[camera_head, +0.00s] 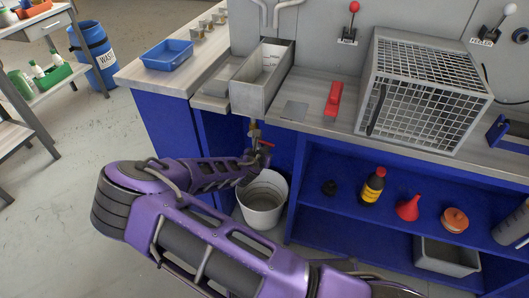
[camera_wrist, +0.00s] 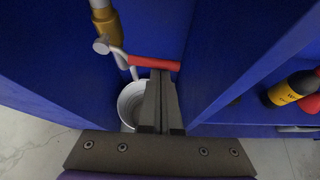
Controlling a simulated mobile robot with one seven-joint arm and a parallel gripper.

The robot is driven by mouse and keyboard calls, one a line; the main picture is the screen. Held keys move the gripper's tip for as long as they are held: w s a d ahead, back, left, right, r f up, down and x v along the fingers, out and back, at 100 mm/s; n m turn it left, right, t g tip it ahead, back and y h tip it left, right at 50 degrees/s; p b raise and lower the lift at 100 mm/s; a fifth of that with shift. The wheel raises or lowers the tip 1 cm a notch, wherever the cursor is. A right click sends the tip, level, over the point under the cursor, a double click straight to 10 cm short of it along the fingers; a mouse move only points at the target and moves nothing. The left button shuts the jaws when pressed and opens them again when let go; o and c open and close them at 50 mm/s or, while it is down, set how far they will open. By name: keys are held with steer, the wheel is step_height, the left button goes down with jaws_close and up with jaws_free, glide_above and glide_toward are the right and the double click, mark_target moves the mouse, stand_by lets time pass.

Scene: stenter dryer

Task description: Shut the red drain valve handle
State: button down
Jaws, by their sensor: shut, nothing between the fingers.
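The red drain valve handle (camera_wrist: 155,63) extends right from its metal pivot, on the brass-and-grey valve pipe (camera_wrist: 106,28) in the wrist view. In the head view the handle (camera_head: 267,144) shows small, below the grey trough (camera_head: 258,92) and above the white bucket (camera_head: 262,205). My gripper (camera_wrist: 160,76) is shut and empty. Its fingertips lie right at the near side of the handle, towards its right end. I cannot tell whether they touch it. In the head view my gripper (camera_head: 259,163) is dark and partly hidden against the cabinet's shadow.
Blue cabinet walls stand close on both sides of the valve; the right divider (camera_wrist: 217,65) is near my fingers. The white bucket's rim (camera_wrist: 122,97) is below.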

steer(key=shift+r+n+h, duration=0.3)
steer(key=shift+r, duration=0.05)
stand_by(0.5)
